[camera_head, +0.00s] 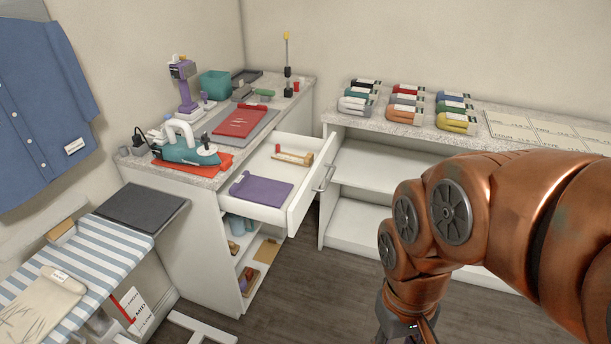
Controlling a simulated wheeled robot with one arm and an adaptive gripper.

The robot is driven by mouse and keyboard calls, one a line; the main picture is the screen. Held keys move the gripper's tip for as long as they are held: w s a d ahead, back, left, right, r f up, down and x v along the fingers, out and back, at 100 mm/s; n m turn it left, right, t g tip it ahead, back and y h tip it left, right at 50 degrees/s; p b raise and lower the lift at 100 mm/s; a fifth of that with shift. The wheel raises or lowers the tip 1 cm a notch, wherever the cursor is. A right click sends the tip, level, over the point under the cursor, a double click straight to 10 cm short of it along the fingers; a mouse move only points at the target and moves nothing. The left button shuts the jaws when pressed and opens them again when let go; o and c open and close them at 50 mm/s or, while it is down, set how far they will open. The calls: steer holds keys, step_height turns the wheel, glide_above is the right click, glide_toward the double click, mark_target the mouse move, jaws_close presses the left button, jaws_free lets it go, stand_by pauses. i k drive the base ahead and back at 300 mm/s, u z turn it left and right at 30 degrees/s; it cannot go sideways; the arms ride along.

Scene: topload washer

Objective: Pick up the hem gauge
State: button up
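A light wooden bar with a red piece at one end, which looks like the hem gauge (291,157), lies in the open white drawer (301,199) of the left counter. A folded purple cloth (262,189) lies nearer the front of the same drawer. My copper arm fills the right side. Only the dark upper part of my gripper (405,326) shows at the bottom edge, well to the right of and below the drawer. Its fingers are cut off by the frame, so their state and anything in them are hidden.
The left counter holds a teal iron (185,149), a purple device (185,84), a red folder (239,121) and a teal bin (215,84). Several thread packs (405,113) stand on the back counter. A striped ironing board (90,255) is at left. Floor before the drawer is clear.

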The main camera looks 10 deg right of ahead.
mark_target(307, 162)
steer(key=z, duration=1.15)
steer(key=i, duration=1.25)
steer(key=u, duration=3.1)
steer(key=i, duration=0.5)
steer(key=z, duration=0.05)
